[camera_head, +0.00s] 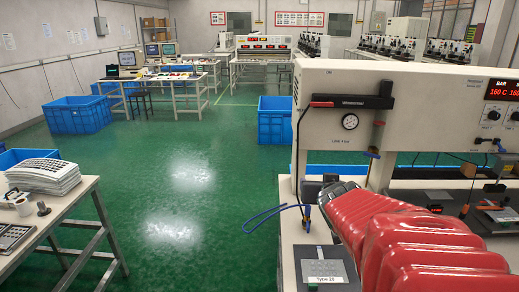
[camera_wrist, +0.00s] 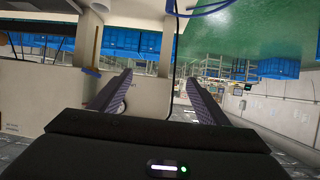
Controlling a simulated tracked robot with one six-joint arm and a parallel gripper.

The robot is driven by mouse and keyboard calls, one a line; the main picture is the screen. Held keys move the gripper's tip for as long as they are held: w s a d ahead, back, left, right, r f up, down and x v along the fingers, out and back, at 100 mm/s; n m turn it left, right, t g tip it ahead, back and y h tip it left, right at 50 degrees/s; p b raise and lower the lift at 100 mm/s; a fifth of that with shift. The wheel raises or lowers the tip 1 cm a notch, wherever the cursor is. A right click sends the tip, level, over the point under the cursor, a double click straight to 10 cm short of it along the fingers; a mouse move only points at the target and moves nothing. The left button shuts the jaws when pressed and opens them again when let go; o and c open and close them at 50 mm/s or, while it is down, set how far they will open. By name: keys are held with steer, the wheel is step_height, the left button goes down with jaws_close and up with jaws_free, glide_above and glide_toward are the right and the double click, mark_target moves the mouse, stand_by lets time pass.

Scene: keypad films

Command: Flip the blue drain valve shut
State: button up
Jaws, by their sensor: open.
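The blue drain valve (camera_head: 371,154) is a small blue lever under the regulator bowl on the machine's front, right of the round gauge in the head view. It sticks out roughly level, tilted slightly. In the wrist view a small blue piece (camera_wrist: 89,72), probably this lever, shows left of the left finger. My gripper (camera_head: 318,190) is below and left of the valve in the head view, apart from it. In the wrist view its two fingers (camera_wrist: 160,76) stand wide apart with nothing between them.
A red-handled lever (camera_head: 322,104) and a pressure gauge (camera_head: 350,121) sit above the valve. A blue hose (camera_head: 270,211) curls left of my gripper. A keypad fixture (camera_head: 325,266) lies on the bench below. The green floor to the left is open.

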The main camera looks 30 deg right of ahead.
steer(key=s+d+m+t+h, duration=0.1)
steer(key=s+d+t+h, duration=0.1)
steer(key=d, duration=1)
steer(key=m+t, duration=0.1)
steer(key=t, duration=0.1)
glide_toward(372, 156)
steer(key=v, duration=0.6)
steer(key=shift+s+d+f, duration=0.1)
steer(key=shift+d, duration=0.15)
steer(key=x, duration=1.3)
steer(key=shift+w, duration=0.45)
steer(key=shift+c, duration=0.6)
steer(key=c, duration=1)
steer(key=shift+o, duration=0.2)
